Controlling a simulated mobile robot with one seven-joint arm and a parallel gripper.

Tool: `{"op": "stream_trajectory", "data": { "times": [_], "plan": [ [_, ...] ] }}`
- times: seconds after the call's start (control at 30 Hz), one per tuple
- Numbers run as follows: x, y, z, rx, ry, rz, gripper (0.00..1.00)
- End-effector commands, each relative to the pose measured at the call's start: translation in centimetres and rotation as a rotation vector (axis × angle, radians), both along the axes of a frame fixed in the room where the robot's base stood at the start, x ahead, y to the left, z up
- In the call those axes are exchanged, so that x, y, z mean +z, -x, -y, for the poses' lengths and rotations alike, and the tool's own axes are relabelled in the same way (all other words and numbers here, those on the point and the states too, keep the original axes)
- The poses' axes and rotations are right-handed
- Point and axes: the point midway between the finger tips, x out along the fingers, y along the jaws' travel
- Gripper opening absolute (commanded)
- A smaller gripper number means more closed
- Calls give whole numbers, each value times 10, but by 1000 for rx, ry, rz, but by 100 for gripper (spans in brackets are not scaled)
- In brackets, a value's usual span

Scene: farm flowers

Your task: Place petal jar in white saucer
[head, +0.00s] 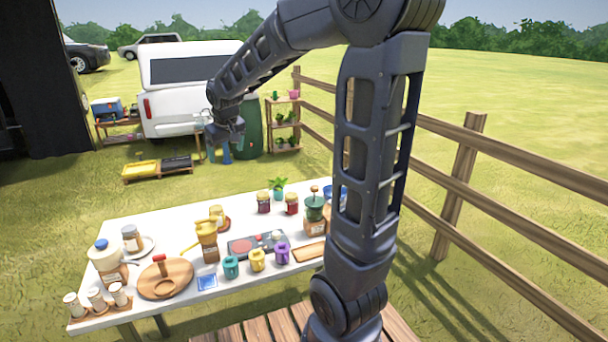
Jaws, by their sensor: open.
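A white saucer (146,244) lies at the left rear of the white table. A small jar (130,240) with a brownish lid stands at the saucer's left side and appears to be on it. Another jar (217,214) with a pale lid stands near the middle, partly behind a yellow item. Two dark red jars, one left (264,204) and one right (291,206), stand at the back. I cannot tell for sure which is the petal jar. My gripper (222,152) is raised beyond the table's back edge, open, apart from all the jars.
A wooden fence (465,180) runs at right.

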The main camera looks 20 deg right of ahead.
Motion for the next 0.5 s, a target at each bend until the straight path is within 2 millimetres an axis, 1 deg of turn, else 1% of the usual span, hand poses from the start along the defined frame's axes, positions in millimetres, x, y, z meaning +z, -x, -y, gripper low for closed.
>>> {"op": "stream_trajectory", "data": {
  "times": [0.03, 0.2, 0.33, 0.5],
  "plan": [
    [7, 15, 15, -23, -2, 4, 81],
    [21, 62, 56, -94, -11, 6, 81],
    [26, 99, 83, -147, -22, 5, 81],
    [26, 150, 113, -215, -42, 4, 81]
  ]
}}
